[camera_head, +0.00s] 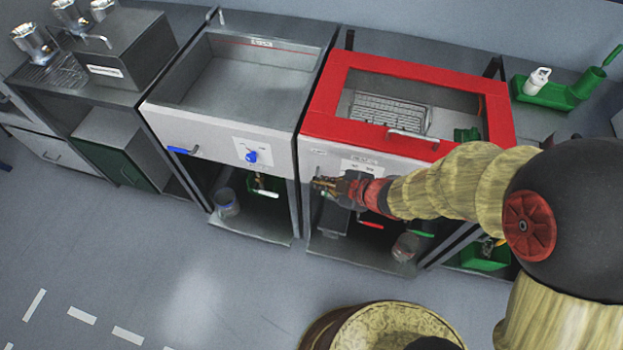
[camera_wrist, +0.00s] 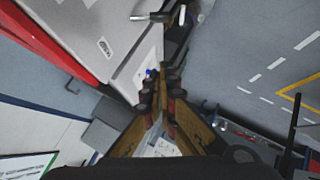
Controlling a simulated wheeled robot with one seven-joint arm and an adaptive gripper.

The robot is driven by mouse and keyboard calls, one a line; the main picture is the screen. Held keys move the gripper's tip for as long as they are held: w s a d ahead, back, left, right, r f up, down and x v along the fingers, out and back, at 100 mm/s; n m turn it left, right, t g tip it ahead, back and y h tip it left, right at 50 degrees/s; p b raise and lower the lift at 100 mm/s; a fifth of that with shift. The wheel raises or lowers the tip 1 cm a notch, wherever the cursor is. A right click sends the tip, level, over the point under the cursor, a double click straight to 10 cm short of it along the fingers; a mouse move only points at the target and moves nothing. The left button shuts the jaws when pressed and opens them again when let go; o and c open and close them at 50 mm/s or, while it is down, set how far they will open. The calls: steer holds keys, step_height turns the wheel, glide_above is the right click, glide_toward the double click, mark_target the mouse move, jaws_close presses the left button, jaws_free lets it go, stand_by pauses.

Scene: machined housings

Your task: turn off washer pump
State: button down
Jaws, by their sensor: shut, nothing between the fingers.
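The red-topped washer (camera_head: 310,120) has a clear lid with a handle and a white front panel with a label. The grey open-topped washer (camera_head: 160,120) stands to its left, with a blue knob (camera_head: 252,156) on its white front panel. My gripper (camera_head: 318,183) is shut and empty at the left part of the red-topped washer's front, beside the gap between the two washers. In the wrist view my gripper (camera_wrist: 163,92) points along the white front panel (camera_wrist: 125,55), and a small blue part shows just beyond the fingertips. I cannot tell whether the fingers touch anything. My arm hides part of the red-topped washer's front.
A grey box unit (camera_head: 115,60) and metal cups (camera_head: 35,42) stand at the far left. A green tray with a white bottle (camera_head: 537,80) lies at the right. Glass jars (camera_head: 226,203) sit on the lower shelves.

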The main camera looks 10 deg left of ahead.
steer(key=shift+w+a+f+b, duration=0.7)
steer(key=shift+w+f+b, duration=0.25)
steer(key=shift+f, duration=0.6)
steer(key=shift+w+a+f+b, duration=0.65)
steer(key=shift+w+f+b, duration=0.35)
steer(key=shift+f, duration=0.5)
steer(key=shift+w+a+f+b, duration=0.7)
steer(key=shift+w+f+b, duration=0.25)
steer(key=shift+f, duration=0.6)
steer(key=shift+d+f, duration=0.2)
steer(key=shift+f, duration=0.4)
steer(key=shift+r+p, duration=0.15)
steer(key=shift+p, duration=0.15)
